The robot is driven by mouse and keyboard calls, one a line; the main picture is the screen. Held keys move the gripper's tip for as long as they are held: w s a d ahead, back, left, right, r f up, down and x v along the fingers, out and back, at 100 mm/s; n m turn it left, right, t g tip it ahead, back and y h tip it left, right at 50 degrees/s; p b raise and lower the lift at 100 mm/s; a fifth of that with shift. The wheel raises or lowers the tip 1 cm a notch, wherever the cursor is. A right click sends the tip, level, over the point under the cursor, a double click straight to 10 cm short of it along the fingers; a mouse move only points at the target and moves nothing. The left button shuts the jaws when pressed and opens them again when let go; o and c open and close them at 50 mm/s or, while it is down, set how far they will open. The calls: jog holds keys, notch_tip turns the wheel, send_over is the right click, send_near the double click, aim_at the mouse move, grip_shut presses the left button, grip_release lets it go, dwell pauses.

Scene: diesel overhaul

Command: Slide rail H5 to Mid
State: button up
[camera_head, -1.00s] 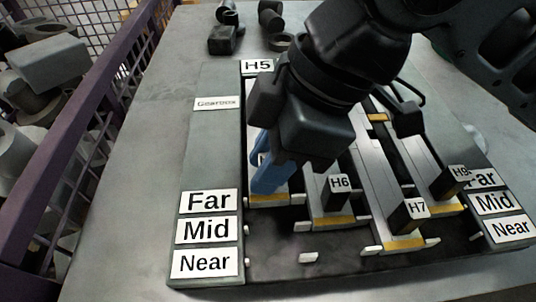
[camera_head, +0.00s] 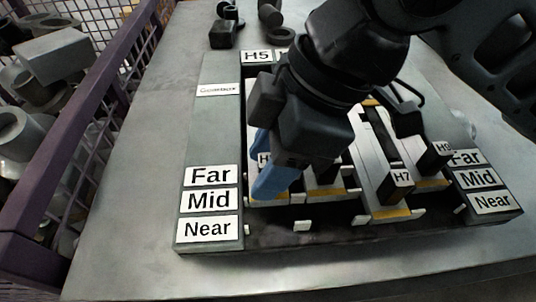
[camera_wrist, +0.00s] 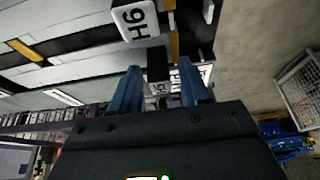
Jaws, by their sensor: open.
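Rail H5 lies in the leftmost lane of the board, under the H5 sign (camera_head: 257,56) in the head view. Its yellow front end (camera_head: 268,201) is about level with the left Mid label (camera_head: 208,200). Its dark H5 handle (camera_head: 263,159) is mostly hidden behind my gripper. My gripper (camera_head: 268,183) is open, its blue fingers low over the front of rail H5. In the wrist view, my gripper's two fingers (camera_wrist: 160,92) stand apart, with a dark block (camera_wrist: 158,72) between them; contact cannot be told.
H7 (camera_head: 398,183) and H9 (camera_head: 438,157) stand on rails to the right. The left Far label (camera_head: 211,175) and Near label (camera_head: 209,229) flank Mid. A purple fence (camera_head: 75,150) runs along the left.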

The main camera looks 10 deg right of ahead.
jog(key=v, duration=0.7)
jog(key=shift+d+r+p, duration=0.2)
jog(key=shift+r+p, duration=0.1)
jog(key=shift+r, duration=0.05)
jog(key=shift+s, duration=0.15)
dwell(0.3)
